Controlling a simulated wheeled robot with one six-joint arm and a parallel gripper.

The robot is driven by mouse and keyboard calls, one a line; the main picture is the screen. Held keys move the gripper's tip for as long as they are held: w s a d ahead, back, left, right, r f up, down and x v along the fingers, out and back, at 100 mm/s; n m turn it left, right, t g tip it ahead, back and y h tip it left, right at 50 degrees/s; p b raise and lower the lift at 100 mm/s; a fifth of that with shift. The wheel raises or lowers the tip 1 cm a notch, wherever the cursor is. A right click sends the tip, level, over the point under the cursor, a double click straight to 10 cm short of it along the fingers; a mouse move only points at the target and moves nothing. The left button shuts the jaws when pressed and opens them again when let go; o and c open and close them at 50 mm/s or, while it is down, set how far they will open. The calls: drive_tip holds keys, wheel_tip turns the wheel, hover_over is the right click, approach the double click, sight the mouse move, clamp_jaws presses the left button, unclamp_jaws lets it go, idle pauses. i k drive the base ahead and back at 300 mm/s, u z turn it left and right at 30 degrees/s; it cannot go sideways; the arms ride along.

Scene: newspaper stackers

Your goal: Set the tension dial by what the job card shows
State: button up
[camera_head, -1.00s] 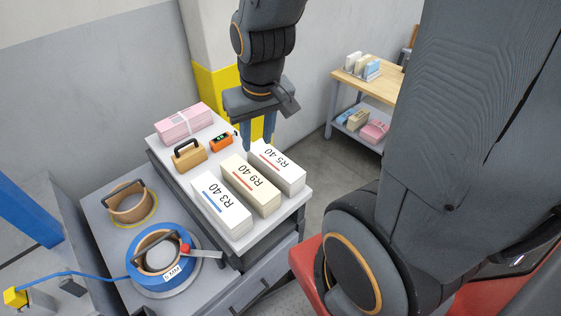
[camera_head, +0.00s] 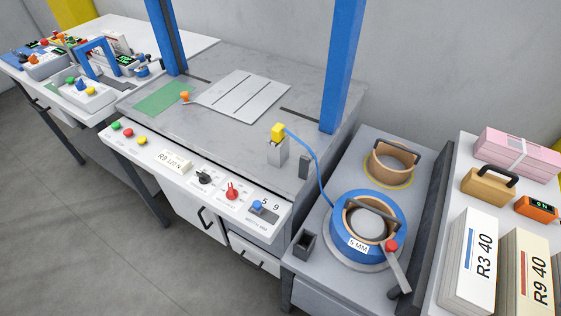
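A small cream card (camera_head: 174,161) is on the white front panel of the grey strapping bench; its print starts with R9 and looks like a figure with N, too small to read surely. Right of it on the panel are a black dial (camera_head: 204,177), a red knob (camera_head: 232,190) and a blue knob (camera_head: 257,206) beside marks like 5 and 9. The labels under them are too small to read, so I cannot tell by name which is the tension dial, nor its exact setting. My gripper is out of view.
Green, red and yellow buttons (camera_head: 128,132) sit left of the card. A blue strap coil (camera_head: 368,230) marked 5 MM stands right of the bench. Paper stacks R3 40 (camera_head: 466,260) and R9 40 (camera_head: 525,272) lie at far right. Floor in front (camera_head: 110,230) is clear.

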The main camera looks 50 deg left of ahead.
sight(205, 178)
drive_tip(key=z, duration=0.35)
drive_tip(key=k, duration=2.35)
drive_tip(key=u, duration=1.6)
